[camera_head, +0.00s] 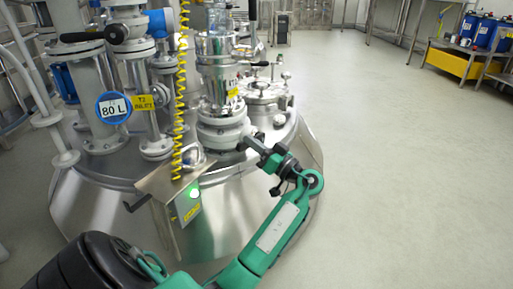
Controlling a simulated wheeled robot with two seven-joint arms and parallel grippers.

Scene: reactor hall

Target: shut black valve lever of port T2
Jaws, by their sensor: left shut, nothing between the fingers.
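The black valve lever (82,37) is at the upper left of the head view. It sticks out to the left, roughly level, from a valve body on the vertical pipework. A yellow tag (145,102) reading T2 hangs on the pipework below and to its right. My left gripper (247,145) is shut and empty, in front of the flanged neck on the vessel lid. It is well to the right of the lever and lower in the picture, apart from it. My right gripper is not in view.
The steel vessel lid (270,182) fills the middle left. A coiled yellow hose (180,110) hangs between the lever and my left gripper. A control box (186,203) with a green light stands in front. The floor (410,180) to the right is clear.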

